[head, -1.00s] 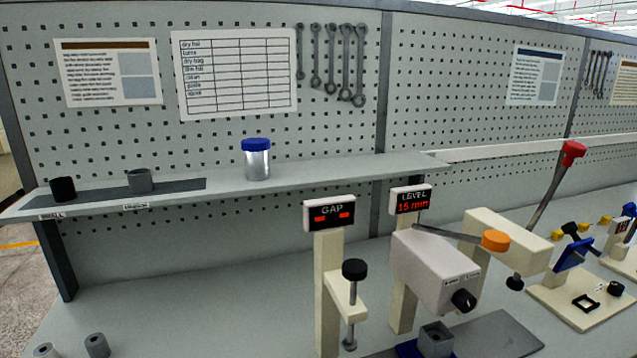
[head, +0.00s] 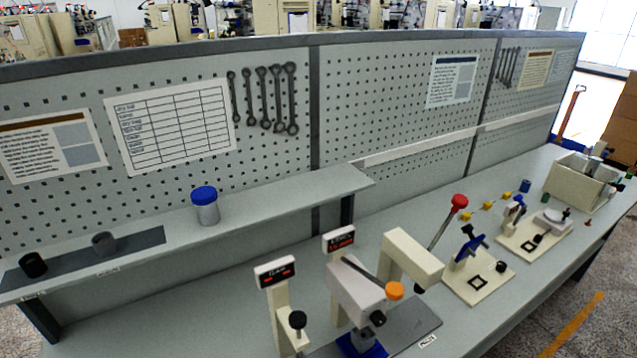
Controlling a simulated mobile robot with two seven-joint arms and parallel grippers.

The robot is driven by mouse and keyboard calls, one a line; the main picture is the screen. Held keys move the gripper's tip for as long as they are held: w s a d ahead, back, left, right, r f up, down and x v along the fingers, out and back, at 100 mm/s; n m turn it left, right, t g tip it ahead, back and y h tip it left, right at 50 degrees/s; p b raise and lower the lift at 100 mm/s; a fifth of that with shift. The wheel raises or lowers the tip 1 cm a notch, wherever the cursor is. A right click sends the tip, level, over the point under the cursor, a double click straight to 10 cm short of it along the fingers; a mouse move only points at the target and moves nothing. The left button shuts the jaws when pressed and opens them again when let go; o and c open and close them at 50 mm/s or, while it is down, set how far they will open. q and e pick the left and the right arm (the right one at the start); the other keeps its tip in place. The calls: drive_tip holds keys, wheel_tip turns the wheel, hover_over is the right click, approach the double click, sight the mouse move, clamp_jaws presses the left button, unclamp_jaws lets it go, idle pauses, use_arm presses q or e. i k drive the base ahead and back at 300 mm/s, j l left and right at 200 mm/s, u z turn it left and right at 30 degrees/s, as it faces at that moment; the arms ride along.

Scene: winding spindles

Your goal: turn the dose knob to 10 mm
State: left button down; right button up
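A black knob (head: 377,319) sits on the front of a pale box-shaped dispenser head (head: 355,290) near the bottom middle of the head view. Its markings are too small to read, so I cannot confirm that it is the dose knob. The LEVEL display (head: 339,240) stands behind the head; its red digits are not legible now, though the earlier frame showed 15 mm. An orange-tipped lever (head: 394,291) reaches past the head. A blue holder (head: 362,346) is below the head. Neither of my grippers is in view.
A GAP display (head: 276,273) on a post with a black-topped screw (head: 298,319) stands left of the head. A red-knobbed lever (head: 459,201) and a fixture board (head: 478,284) are to the right. A blue-lidded jar (head: 205,206) stands on the shelf.

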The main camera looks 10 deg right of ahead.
sight(377, 317)
drive_tip(key=z, duration=0.75)
drive_tip(key=i+j, duration=0.15)
drive_tip(key=i, duration=0.2)
drive_tip(key=i+l+z, duration=0.3)
